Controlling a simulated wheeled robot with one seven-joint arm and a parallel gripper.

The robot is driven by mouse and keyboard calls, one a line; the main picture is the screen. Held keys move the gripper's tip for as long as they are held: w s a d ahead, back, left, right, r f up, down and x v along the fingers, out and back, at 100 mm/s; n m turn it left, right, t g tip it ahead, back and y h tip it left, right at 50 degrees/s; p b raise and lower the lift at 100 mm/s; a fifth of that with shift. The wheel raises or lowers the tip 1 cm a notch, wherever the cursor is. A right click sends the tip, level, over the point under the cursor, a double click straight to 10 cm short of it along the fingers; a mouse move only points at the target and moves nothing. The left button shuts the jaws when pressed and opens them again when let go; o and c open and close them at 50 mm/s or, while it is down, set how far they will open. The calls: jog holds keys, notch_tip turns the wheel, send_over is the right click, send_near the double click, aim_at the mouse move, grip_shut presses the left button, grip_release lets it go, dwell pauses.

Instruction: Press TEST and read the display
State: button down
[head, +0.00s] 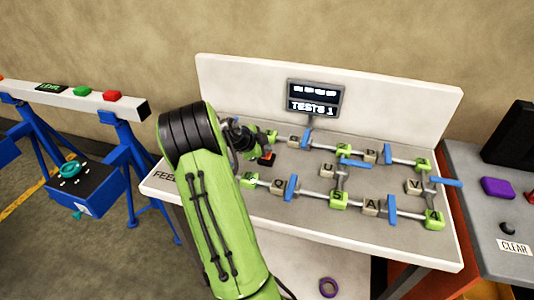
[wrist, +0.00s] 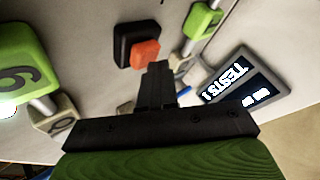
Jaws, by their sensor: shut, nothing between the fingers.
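The dark display (head: 314,97) stands on a post at the back of the grey bench. Its lower line reads "TESTS 1" and its upper line shows a row of blocky marks, like dashes. It also shows, turned, in the wrist view (wrist: 238,88). An orange-red button (wrist: 145,53) on a black base sits on the bench top; in the head view the button (head: 267,157) is partly hidden by my gripper. My gripper (wrist: 158,66) is shut and empty. Its tips overlap the button's near edge in the wrist view; I cannot tell whether they touch it.
Green corner blocks (head: 338,199), rods, lettered beige blocks and blue levers (head: 391,206) form a frame on the bench. A side console with a CLEAR label (head: 514,247) is at right; a blue trestle (head: 130,150) stands left.

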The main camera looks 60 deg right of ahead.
dwell(0.3)
jog(key=shift+r, duration=0.65)
jog(key=shift+r, duration=0.1)
jog(key=shift+r+p, duration=1.3)
jog(key=shift+r, duration=1.6)
